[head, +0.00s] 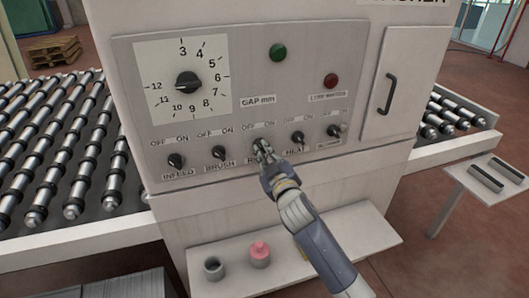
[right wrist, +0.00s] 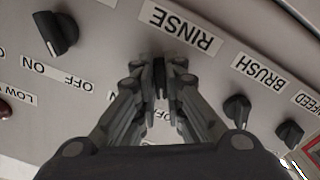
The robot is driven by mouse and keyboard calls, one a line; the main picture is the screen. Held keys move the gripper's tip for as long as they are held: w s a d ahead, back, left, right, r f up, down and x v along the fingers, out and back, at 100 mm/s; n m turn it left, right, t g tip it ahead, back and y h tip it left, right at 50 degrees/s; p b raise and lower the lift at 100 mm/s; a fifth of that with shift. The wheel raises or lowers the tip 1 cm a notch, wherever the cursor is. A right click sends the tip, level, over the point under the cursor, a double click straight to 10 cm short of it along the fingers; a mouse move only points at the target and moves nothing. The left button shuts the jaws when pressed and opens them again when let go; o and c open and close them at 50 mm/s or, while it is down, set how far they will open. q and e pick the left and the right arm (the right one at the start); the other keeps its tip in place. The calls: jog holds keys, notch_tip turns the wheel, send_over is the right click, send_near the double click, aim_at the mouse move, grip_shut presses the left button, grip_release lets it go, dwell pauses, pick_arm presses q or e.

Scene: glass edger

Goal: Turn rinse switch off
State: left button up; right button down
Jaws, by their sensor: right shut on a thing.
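The rinse switch is the middle knob in the row on the grey control panel (head: 240,105), mostly hidden behind my right gripper (head: 262,150) in the head view. In the right wrist view the dark rinse switch (right wrist: 160,76) sits between the fingertips of my right gripper (right wrist: 160,84). The fingers are shut on it from both sides. The RINSE label (right wrist: 181,27) shows upside down beside it. The knob looks roughly in line with the fingers, but its OFF or ON setting is hard to tell. My left gripper is out of view.
The brush switch (head: 218,152) and infeed switch (head: 176,160) stand to the left; the heat switch (head: 297,137) is close on the right. A large dial (head: 187,84) sits above.

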jog(key=shift+n, duration=0.6)
jog(key=c, duration=1.7)
grip_release()
jog(key=shift+s+d, duration=0.2)
jog(key=shift+s, duration=0.35)
jog(key=v, duration=1.1)
jog(key=shift+r, duration=0.1)
jog(key=shift+w, duration=0.1)
